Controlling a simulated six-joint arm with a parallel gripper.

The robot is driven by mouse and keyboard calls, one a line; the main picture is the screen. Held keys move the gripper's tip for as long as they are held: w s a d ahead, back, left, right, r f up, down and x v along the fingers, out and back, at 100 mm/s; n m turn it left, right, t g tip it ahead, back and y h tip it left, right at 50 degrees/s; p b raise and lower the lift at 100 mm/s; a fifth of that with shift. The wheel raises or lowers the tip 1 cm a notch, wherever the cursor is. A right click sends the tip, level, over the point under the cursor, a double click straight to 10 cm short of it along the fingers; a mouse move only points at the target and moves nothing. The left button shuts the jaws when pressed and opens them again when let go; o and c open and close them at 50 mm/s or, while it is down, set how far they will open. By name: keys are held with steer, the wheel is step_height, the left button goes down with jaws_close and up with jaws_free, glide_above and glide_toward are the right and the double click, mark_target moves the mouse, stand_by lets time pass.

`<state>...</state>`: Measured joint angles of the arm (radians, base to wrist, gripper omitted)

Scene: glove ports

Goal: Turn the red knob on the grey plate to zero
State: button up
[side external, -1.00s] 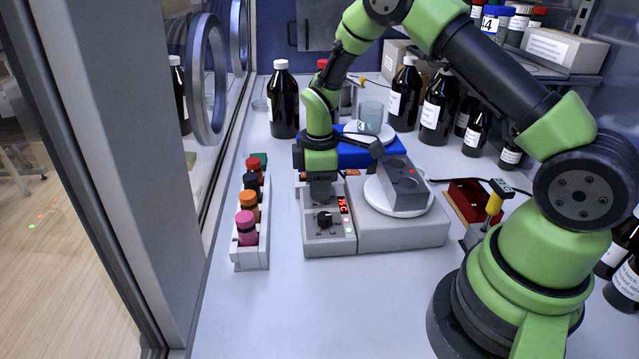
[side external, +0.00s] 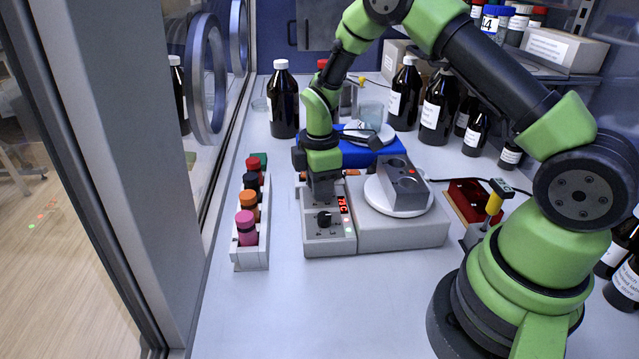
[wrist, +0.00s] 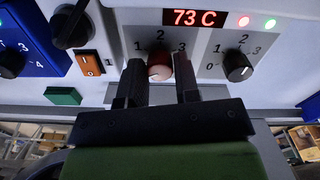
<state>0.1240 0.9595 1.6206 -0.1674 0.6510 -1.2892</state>
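The red knob (wrist: 159,66) shows in the wrist view on the grey plate (wrist: 203,20), below the display. Printed numbers 1, 2 and 3 ring it; its zero mark is not visible, and a pale mark shows on its face. My gripper (wrist: 158,76) has one finger on each side of the knob. Narrow gaps seem to show between fingers and knob, so it looks open around it. In the side external view my gripper (side external: 323,197) is over the control box (side external: 329,243) and hides the red knob.
A black knob (wrist: 237,66) with its own scale sits close right of the red one. An orange switch (wrist: 90,63) and another black knob (wrist: 72,27) are to the left. A vial rack (side external: 250,255) stands left of the box; a hotplate (side external: 400,236) adjoins it on the right.

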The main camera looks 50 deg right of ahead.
steer(key=o, duration=0.3)
step_height(320, 180, up, 10)
steer(key=shift+f, duration=0.1)
stand_by(0.4)
step_height(320, 180, up, 6)
steer(key=m+t, duration=0.1)
steer(key=m, duration=0.2)
glide_above(323, 207)
steer(key=s+a+r+m+t, duration=0.3)
steer(key=s+r+m, duration=0.2)
steer(key=s+r, duration=0.25)
steer(key=s+m+t, duration=0.1)
steer(key=s+m, duration=0.1)
steer(key=s, duration=0.1)
steer(key=s+a+r+m+t+y, duration=0.1)
steer(key=s+m, duration=0.2)
steer(key=s, duration=0.1)
steer(key=s+a+r+m+t+y, duration=0.1)
steer(key=s+m, duration=0.1)
steer(key=s, duration=0.2)
steer(key=shift+a+r, duration=0.2)
steer(key=shift+a, duration=0.05)
